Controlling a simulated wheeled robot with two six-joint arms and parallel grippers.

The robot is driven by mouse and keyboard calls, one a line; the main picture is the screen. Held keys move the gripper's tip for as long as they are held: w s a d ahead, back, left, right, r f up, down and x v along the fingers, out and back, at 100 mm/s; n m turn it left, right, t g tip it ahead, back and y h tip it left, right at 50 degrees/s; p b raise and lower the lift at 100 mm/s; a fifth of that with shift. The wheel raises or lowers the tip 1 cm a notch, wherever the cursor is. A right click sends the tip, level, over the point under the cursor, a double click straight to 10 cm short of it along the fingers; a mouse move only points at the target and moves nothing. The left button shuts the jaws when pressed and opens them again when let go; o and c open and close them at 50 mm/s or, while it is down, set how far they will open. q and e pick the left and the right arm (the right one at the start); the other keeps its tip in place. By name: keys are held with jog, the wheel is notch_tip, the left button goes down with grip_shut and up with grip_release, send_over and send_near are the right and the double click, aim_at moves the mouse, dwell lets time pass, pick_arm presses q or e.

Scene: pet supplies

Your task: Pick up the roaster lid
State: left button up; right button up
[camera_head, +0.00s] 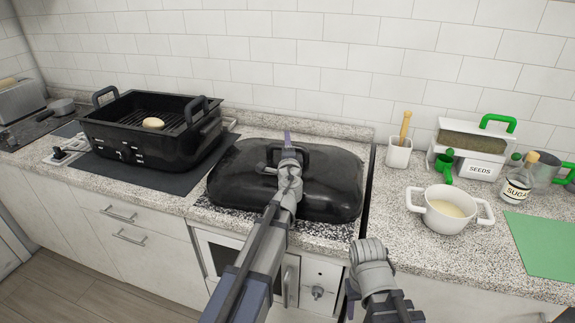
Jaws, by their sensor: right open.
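The roaster lid (235,176) is a large black domed cover with a raised handle (305,154) on top. It lies on the speckled counter, over the oven front, in the middle of the view. I cannot tell whether the fingers touch the handle.
The open black roaster (150,150) stands left on a dark mat (110,176), with a pale round item (153,123) inside. At right are a white pot (450,222), a utensil cup (399,154), a seeds box (478,168), a sugar jar (517,188) and a green mat (545,246). A tiled wall rises behind.

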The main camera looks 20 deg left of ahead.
pick_arm(q)
jog(key=shift+x, duration=1)
jog(key=shift+s, duration=0.1)
grip_shut()
dwell(0.5)
